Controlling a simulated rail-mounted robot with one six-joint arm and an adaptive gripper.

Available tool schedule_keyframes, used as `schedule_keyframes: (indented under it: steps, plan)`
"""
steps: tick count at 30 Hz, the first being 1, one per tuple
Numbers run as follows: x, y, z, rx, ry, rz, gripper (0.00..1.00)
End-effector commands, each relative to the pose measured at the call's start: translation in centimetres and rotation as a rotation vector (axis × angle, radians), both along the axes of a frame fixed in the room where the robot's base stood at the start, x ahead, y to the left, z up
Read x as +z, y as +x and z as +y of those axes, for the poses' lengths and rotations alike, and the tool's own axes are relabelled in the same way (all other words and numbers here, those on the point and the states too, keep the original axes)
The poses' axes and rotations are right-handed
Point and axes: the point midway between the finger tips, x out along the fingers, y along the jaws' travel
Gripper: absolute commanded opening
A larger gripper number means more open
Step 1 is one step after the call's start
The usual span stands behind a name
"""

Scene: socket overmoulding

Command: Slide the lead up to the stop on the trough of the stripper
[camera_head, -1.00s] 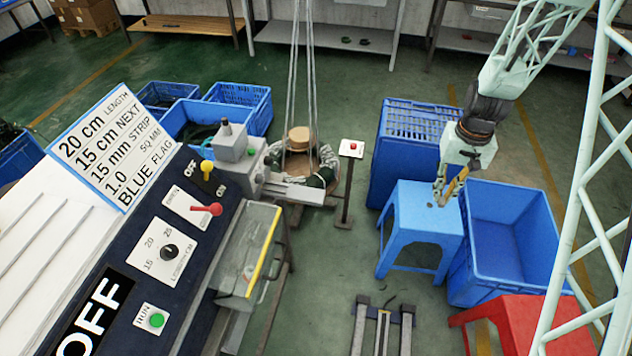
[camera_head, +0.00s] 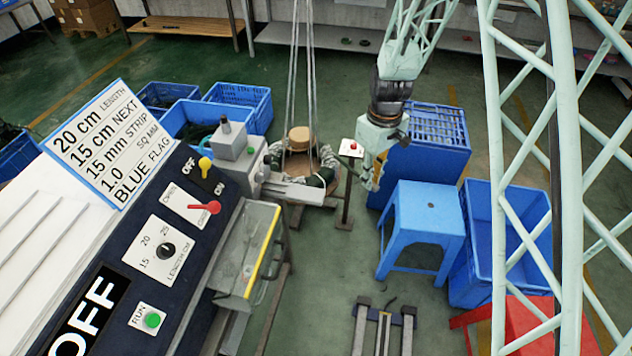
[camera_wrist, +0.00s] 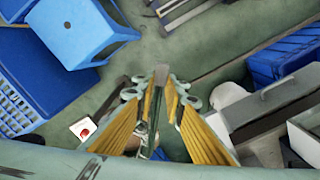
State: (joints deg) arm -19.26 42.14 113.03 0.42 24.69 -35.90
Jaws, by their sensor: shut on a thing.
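The grey stripper (camera_head: 232,146) stands left of centre in the head view, with its pale trough (camera_head: 297,193) sticking out to the right. I cannot make out the stop.
A red-button post (camera_head: 350,150) stands between the trough and my gripper. A blue stool (camera_head: 425,210) and blue crates (camera_head: 440,125) stand to the right. A control panel (camera_head: 165,250) reading OFF fills the left front.

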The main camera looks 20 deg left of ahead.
Motion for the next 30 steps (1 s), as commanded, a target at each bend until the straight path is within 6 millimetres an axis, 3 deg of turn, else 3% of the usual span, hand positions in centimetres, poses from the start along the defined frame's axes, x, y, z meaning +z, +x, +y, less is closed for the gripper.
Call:
schedule_keyframes:
  steps: [9,16,22,30]
  plan:
    - [-0.4,-1.9,8.2,0.322,0.001,-0.001,0.01]
    - [-0.5,-3.6,13.3,0.527,0.002,-0.001,0.01]
    - [-0.6,-4.6,15.7,0.633,0.003,-0.001,0.01]
    - [-0.5,-4.9,16.5,0.666,0.003,-0.001,0.01]
